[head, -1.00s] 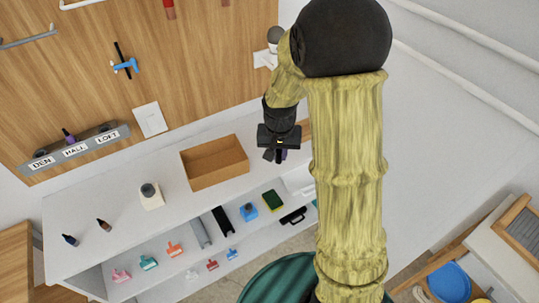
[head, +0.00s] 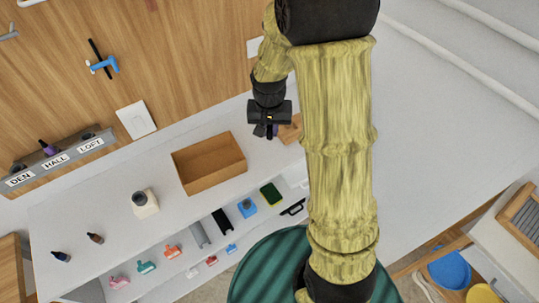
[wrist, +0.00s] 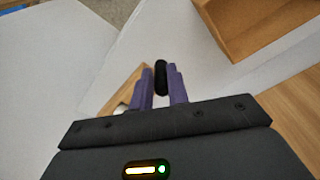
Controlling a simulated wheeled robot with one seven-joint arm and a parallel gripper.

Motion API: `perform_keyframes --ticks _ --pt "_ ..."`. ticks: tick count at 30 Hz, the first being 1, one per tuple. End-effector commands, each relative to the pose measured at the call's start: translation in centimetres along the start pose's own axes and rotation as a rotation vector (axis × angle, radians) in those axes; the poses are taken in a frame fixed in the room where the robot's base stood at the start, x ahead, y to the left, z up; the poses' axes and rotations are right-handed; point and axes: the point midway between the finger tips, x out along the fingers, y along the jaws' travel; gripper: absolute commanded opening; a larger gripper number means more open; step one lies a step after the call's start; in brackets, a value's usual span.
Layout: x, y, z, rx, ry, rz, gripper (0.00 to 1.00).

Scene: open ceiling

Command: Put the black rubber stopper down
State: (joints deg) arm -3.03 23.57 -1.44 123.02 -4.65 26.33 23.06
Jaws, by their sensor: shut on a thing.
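The black rubber stopper (wrist: 160,77) is a small dark oblong piece between the purple fingers of my gripper (wrist: 161,85) in the wrist view. The fingers are shut on it and hold it near their tips. In the head view my gripper (head: 268,131) hangs over the white counter (head: 110,205), to the right of the open brown box (head: 178,173). The stopper cannot be made out clearly there. A wooden block or board (head: 291,131) lies just right of the gripper, partly hidden by my arm.
A white block with a grey round top (head: 145,203) and two small dark bottles (head: 95,238) stand on the counter's left. A labelled shelf (head: 62,160) is on the wooden wall. Below, a lower shelf holds a sponge (head: 270,194) and several coloured items.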

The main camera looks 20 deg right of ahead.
Motion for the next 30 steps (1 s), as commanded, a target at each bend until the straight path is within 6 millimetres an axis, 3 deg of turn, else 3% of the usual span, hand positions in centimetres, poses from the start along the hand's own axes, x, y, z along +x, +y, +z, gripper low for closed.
perform_keyframes --ticks 10,23,30 --pt "5.0 0.0 0.8 -0.001 -0.006 0.002 0.00" --pt "5.8 0.0 0.8 0.000 -0.002 0.001 0.00" --pt "8.6 0.0 1.2 -0.001 -0.005 0.002 0.00"
